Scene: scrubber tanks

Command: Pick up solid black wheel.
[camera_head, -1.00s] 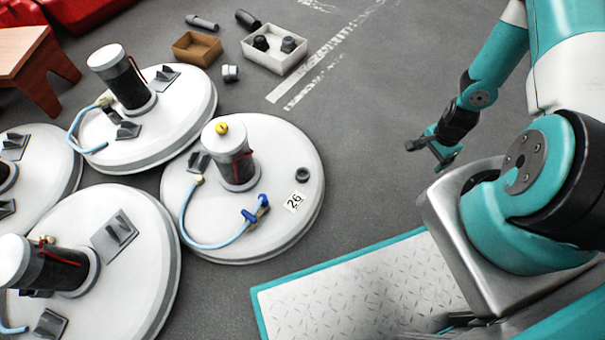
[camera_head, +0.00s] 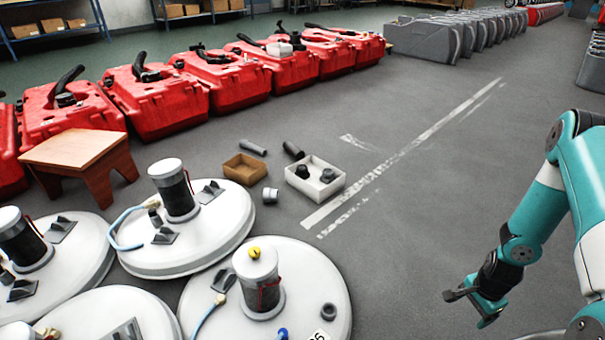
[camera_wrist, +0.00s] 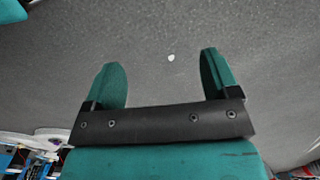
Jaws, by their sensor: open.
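No object is clearly recognisable as a solid black wheel. A small dark ring (camera_head: 328,311) lies on the nearest white round lid, at its right side; I cannot tell whether it is a wheel. Two small black parts, one at the left (camera_head: 302,172) and one at the right (camera_head: 327,175), sit in a white box on the floor. My gripper (camera_head: 468,308) is at the lower right in the head view, right of the lids and apart from them. In the wrist view my gripper (camera_wrist: 160,63) is open and empty, with grey floor beyond its fingers.
White lids with upright cylinders (camera_head: 177,192) fill the lower left. A white box (camera_head: 316,190), brown box (camera_head: 244,178) and dark tubes (camera_head: 293,150) lie beyond. A wooden stool (camera_head: 78,150) and red tanks (camera_head: 152,100) stand behind. The floor at centre right is clear.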

